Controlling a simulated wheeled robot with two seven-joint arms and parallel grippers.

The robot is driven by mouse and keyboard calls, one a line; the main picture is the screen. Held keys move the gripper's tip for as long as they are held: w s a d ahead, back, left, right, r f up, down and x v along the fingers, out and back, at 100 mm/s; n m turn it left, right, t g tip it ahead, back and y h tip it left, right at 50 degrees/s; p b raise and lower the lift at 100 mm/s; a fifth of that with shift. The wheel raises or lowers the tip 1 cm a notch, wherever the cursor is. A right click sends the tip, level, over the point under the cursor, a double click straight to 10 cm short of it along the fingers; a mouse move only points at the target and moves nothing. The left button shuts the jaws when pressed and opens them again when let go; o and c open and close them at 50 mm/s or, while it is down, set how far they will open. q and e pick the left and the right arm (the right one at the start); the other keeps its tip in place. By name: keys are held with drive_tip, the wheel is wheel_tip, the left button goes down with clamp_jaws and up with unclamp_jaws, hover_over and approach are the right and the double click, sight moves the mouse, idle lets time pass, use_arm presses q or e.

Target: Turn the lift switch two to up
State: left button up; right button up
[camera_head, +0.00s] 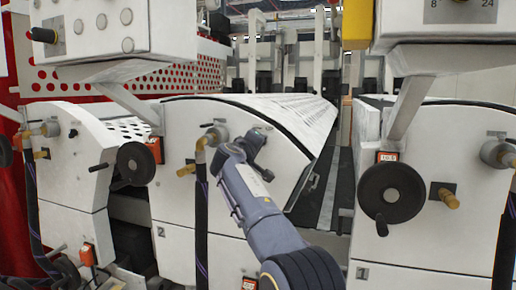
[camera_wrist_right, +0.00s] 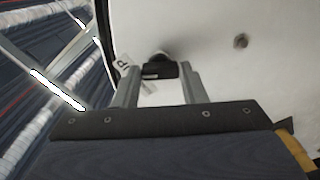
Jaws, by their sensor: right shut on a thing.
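The lift switch (camera_wrist_right: 158,70) is a small black knob on a white panel in the right wrist view. A tilted white label with "UP" lettering (camera_wrist_right: 123,65) is beside it at left. My right gripper (camera_wrist_right: 157,84) has one finger on each side of the knob and is shut on it. In the head view my right arm reaches up from the bottom to the middle white machine unit (camera_head: 178,222), which is marked "2". There the gripper (camera_head: 257,142) is against the unit's upper right face and hides the switch. My left gripper is in neither view.
Black handwheels (camera_head: 391,192) and (camera_head: 136,163) stick out on both sides. A brass valve with a dark hose (camera_head: 201,215) is left of my arm. A control box (camera_head: 120,30) overhangs at upper left. A dark gap (camera_head: 335,190) separates the units.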

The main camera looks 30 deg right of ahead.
drive_tip(key=shift+f, duration=0.1)
drive_tip(key=o, duration=1)
drive_tip(key=b+v, duration=0.3)
drive_tip(key=v, duration=0.5)
drive_tip(key=shift+b, duration=0.35)
